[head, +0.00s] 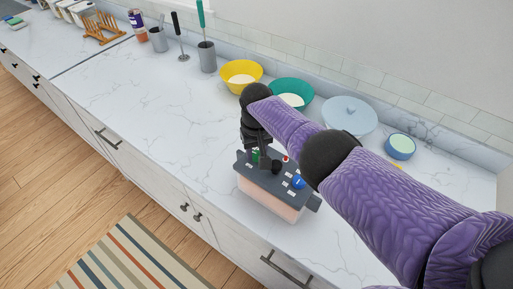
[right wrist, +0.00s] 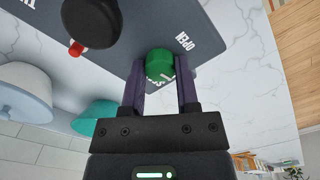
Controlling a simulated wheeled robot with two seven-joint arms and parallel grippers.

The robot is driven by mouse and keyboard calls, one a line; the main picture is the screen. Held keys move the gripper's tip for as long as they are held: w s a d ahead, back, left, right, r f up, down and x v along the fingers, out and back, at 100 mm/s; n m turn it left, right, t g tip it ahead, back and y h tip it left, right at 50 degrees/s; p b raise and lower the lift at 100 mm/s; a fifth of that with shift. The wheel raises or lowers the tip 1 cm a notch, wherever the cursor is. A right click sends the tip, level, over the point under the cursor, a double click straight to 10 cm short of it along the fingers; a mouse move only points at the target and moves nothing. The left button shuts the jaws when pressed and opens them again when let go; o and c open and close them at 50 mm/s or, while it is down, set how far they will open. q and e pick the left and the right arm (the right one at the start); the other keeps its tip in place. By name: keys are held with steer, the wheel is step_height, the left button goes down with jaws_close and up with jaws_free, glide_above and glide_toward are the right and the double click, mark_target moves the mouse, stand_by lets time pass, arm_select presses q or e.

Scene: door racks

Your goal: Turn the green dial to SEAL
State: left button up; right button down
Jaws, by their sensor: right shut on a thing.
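The green dial (head: 255,154) is on the dark top panel of a box (head: 267,202) with a pinkish body, on the counter. In the right wrist view the green dial (right wrist: 159,64) is between the fingertips of my right gripper (right wrist: 160,85), which is shut on it. A white label reading OPEN (right wrist: 184,42) is printed on the panel beside the dial. A pale mark shows on the dial's side, but the setting it points to is unclear. A SEAL label is not readable. In the head view my right gripper (head: 257,160) comes down from above. My left gripper is out of view.
The panel also has a black knob (head: 277,167), a small red part (head: 285,159) and a blue dial (head: 298,182). The counter left of the box is clear.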

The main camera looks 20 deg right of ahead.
mark_target(257, 153)
steer(key=shift+m, duration=0.8)
steer(key=shift+c, duration=1.7)
jaws_free()
step_height(257, 153, up, 10)
steer(key=p, duration=0.5)
steer(key=shift+p, duration=0.3)
steer(key=shift+f, duration=0.1)
